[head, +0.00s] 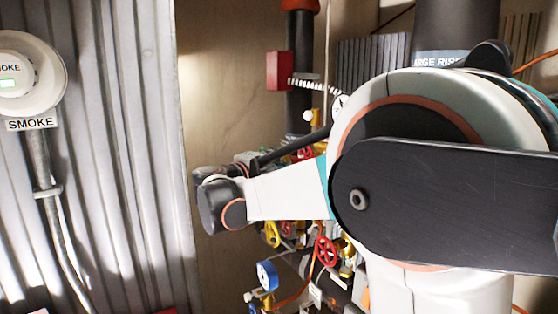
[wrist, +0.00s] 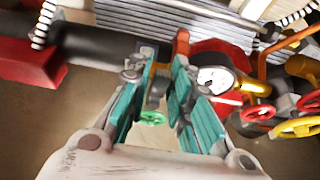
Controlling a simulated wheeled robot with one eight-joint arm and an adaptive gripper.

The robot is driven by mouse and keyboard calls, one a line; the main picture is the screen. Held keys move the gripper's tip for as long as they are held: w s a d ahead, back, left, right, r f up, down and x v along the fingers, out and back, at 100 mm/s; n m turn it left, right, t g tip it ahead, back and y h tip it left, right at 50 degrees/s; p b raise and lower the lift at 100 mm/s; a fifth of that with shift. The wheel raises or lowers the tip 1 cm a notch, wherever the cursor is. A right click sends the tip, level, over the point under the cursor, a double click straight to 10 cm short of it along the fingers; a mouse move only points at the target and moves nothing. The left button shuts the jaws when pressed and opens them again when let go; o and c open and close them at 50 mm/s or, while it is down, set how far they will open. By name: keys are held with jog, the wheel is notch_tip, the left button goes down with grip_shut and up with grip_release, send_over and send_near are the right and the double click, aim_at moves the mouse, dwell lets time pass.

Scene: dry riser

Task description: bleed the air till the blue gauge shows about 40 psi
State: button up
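The blue gauge (head: 267,276) is low in the head view, above a brass fitting; its reading cannot be made out. In the wrist view, my gripper (wrist: 160,72) has its two teal fingers apart with a gap between them. A small green handwheel (wrist: 152,117) shows through that gap, beyond the fingers. I cannot tell how far it is from them. A white-faced gauge (wrist: 215,79) is just right of the fingers, its reading too small to tell. In the head view my arm hides the gripper and much of the pipework.
Red handwheels (head: 326,251) and a yellow handwheel (head: 271,234) crowd the pipework below my arm. A red box (head: 279,70) is beside the dark riser pipe (head: 299,105). A smoke detector (head: 28,75) hangs on the corrugated wall at left.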

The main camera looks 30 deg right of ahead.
grip_shut()
jog(key=shift+f+m+b, duration=0.4)
jog(key=shift+f+b, duration=0.05)
jog(key=shift+b, duration=0.45)
jog(key=shift+f+m+h+b, duration=0.1)
jog(key=shift+m+h+b, duration=0.4)
jog(key=shift+m+b, duration=0.4)
jog(key=o, duration=0.7)
grip_release()
jog(key=shift+c, duration=0.2)
jog(key=v, duration=1.2)
